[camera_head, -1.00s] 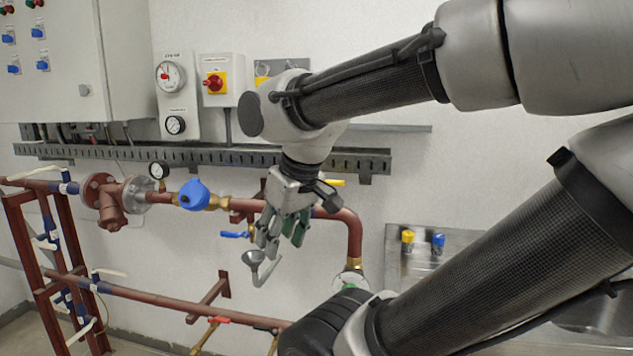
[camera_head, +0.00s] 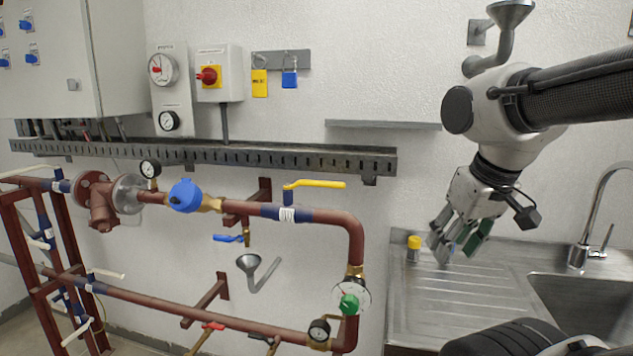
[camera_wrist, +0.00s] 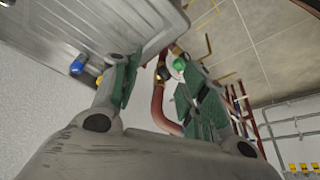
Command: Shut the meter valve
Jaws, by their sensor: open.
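The round blue meter (camera_head: 185,196) sits on the upper red-brown pipe. To its right on the same pipe is a valve with a long yellow lever (camera_head: 318,184), which lies roughly along the pipe. A small valve with a blue lever (camera_head: 228,238) hangs below the pipe. I cannot tell for certain which of these is the meter valve. My gripper (camera_head: 455,243) is open and empty, pointing down near the left part of the sink's drainer, well right of the pipe. The wrist view shows its spread fingers (camera_wrist: 155,80) with nothing between them.
A green-knobbed valve (camera_head: 349,304) and a gauge (camera_head: 319,330) sit low on the pipework. A grey funnel (camera_head: 249,263) stands off the wall. The steel sink (camera_head: 480,315) carries a yellow-topped item (camera_head: 414,243); a blue-topped one (camera_wrist: 77,67) shows in the wrist view.

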